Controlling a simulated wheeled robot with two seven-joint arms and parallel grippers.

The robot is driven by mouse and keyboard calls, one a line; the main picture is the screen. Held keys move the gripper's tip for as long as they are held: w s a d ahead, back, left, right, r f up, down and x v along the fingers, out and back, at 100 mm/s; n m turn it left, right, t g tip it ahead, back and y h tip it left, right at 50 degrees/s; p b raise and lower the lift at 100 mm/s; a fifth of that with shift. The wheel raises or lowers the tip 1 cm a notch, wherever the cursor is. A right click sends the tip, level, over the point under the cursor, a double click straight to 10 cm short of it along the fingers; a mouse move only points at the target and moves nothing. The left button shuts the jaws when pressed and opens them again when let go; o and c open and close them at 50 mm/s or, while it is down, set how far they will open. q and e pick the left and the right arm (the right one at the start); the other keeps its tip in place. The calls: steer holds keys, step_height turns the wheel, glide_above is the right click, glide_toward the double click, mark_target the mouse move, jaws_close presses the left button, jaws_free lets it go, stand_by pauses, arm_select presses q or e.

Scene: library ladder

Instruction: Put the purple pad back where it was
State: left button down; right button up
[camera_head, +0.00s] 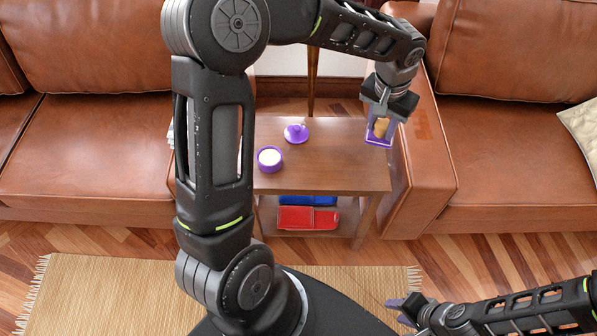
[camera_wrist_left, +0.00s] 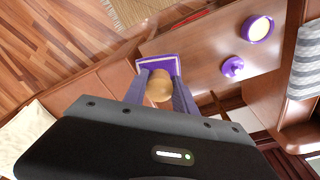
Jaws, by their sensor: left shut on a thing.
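My left gripper (camera_head: 381,125) is shut on the purple pad (camera_head: 378,142), a square purple-edged piece with a tan round knob. The jaws grip it by the knob. It hangs over the right edge of the wooden side table (camera_head: 335,165), beside the sofa arm; its exact height is unclear. The left wrist view shows the pad (camera_wrist_left: 157,63) beyond the knob, between the left fingers (camera_wrist_left: 158,92). My right gripper (camera_head: 403,309) is low at the right, away from the table, and its jaw gap is unclear.
A round purple tin with a white inside (camera_head: 270,160) and a purple knobbed lid (camera_head: 296,134) stand on the table. Red (camera_head: 308,217) and blue (camera_head: 308,200) items lie on the lower shelf. Brown leather sofas (camera_head: 510,160) flank the table. The tabletop's front right is clear.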

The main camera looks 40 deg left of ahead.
arm_select(q)
steer(key=shift+w, duration=0.1)
steer(key=s+a+f+n+b, duration=0.1)
steer(key=s+a+f+b, duration=0.1)
steer(key=a+f+b, duration=0.4)
steer(key=s+a+f+n+b, duration=0.2)
steer(key=a+f+b, duration=0.5)
steer(key=a+b, duration=0.3)
steer(key=shift+s+a, duration=0.35)
steer(key=shift+a, duration=0.2)
steer(key=shift+f+b, duration=0.75)
steer(key=shift+f, duration=1.8)
steer(key=shift+f+b, duration=0.55)
steer(key=shift+f, duration=1.95)
steer(key=shift+f, duration=0.1)
